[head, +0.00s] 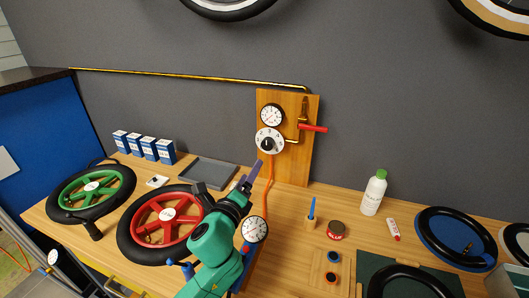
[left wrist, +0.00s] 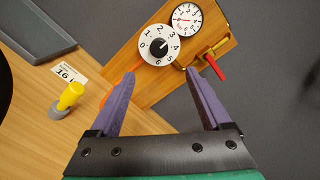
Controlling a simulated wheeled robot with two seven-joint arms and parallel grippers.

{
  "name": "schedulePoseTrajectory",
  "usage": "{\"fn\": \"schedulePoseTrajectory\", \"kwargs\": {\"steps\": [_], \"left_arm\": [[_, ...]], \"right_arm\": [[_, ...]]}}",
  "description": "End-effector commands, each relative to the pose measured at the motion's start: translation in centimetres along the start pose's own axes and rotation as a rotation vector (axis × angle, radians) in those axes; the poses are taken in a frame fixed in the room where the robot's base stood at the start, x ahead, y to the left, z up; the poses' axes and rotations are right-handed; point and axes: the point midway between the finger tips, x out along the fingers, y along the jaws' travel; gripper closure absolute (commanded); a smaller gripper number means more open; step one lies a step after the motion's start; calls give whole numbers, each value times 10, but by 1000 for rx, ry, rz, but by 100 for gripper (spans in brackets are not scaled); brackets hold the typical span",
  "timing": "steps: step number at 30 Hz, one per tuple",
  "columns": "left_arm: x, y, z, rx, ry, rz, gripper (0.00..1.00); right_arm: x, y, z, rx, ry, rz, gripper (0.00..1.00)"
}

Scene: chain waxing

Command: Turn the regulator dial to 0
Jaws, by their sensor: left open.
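The regulator dial (head: 268,141) is a white numbered disc with a black knob, mounted on an upright wooden board (head: 297,165) below a round gauge (head: 271,115). In the left wrist view the dial (left wrist: 159,45) shows its numbers, and the knob's mark seems to point near 3, though it is small. My left gripper (head: 249,177) is in front of and below the dial in the head view. Its purple fingers (left wrist: 160,74) are spread apart and empty, with the dial beyond their tips and not touched. My right gripper is in neither view.
A red-handled valve (head: 313,128) juts out right of the dial. An orange hose (head: 268,180) hangs below it. Wheels with red (head: 166,222) and green (head: 91,190) rims lie left on the bench. A white bottle (head: 374,193) stands right.

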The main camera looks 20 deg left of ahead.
Motion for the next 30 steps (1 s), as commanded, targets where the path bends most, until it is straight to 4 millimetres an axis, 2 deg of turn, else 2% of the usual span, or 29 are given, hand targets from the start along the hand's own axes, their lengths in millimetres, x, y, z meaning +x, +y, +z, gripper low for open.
{"fn": "schedulePoseTrajectory", "kwargs": {"steps": [1,4,12,18,23,30], "left_arm": [[4,0,1,-1,-1,1,19],[20,-3,3,-3,-2,0,19],[89,-4,3,-7,-2,1,19],[130,0,2,-5,-3,1,19],[143,-1,1,-5,-1,1,19],[144,0,1,-4,0,1,19]], "right_arm": [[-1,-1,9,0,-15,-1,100],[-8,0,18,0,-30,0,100],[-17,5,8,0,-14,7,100],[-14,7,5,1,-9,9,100],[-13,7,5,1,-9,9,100],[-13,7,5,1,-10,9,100]]}}
